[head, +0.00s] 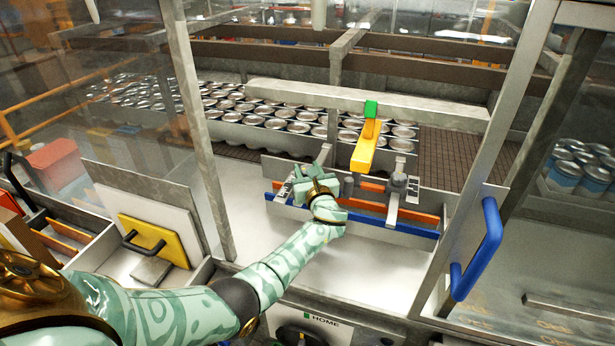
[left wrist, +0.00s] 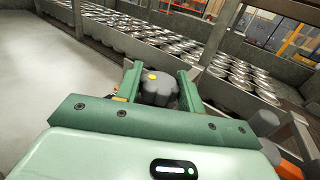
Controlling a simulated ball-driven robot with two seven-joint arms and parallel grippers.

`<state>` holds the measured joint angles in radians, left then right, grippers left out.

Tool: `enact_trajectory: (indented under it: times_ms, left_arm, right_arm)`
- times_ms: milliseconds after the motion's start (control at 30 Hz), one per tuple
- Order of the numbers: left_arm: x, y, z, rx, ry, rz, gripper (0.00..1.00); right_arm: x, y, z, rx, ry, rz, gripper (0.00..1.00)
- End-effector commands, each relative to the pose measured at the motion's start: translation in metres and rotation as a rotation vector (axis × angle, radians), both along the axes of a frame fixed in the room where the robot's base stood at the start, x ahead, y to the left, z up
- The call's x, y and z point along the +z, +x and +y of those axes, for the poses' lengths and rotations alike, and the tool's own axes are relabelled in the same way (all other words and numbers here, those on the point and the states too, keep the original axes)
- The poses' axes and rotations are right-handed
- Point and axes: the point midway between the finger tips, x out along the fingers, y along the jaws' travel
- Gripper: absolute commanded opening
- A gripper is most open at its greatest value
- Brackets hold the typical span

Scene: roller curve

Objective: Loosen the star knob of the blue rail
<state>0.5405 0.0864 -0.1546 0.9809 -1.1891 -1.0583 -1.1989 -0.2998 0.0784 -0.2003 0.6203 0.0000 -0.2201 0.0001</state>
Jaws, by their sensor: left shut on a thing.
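The blue rail (head: 405,229) runs low across the front of the guide assembly in the head view, with an orange rail (head: 372,206) just above it. My left gripper (head: 313,180) is at the left end of the assembly. In the left wrist view its two green fingers (left wrist: 160,86) are shut on a dark grey star knob (left wrist: 158,93) with a yellow dot on top. In the head view the gripper hides this knob. A second grey knob (head: 398,182) stands on the right bracket. My right gripper is not in view.
A yellow block with a green end (head: 365,146) hangs over the assembly. Many cans (head: 285,125) stand behind it. An open door with a blue handle (head: 477,250) is at the right, and a frame post (head: 200,130) at the left. The pale surface in front is clear.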

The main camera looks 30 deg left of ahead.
Motion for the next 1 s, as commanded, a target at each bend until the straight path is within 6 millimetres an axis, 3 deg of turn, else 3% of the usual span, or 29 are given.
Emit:
enact_trajectory:
  times_ms: [33,300,933,967,1000]
  left_arm:
    - [-0.008,0.0,-0.001,0.027,-0.005,0.003,0.16]
    - [-0.007,0.0,0.0,0.152,-0.006,0.005,0.16]
    - [-0.005,-0.001,0.001,0.198,-0.007,0.007,0.16]
    - [-0.006,-0.001,0.001,0.198,-0.007,0.007,0.44]
    - [-0.005,-0.001,0.001,0.198,-0.007,0.007,0.55]
  right_arm:
    - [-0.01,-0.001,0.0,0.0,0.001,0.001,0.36]
    - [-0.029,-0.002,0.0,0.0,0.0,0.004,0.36]
    - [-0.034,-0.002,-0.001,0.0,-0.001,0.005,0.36]
    - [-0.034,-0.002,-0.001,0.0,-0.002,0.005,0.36]
    - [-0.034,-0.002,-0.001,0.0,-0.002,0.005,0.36]
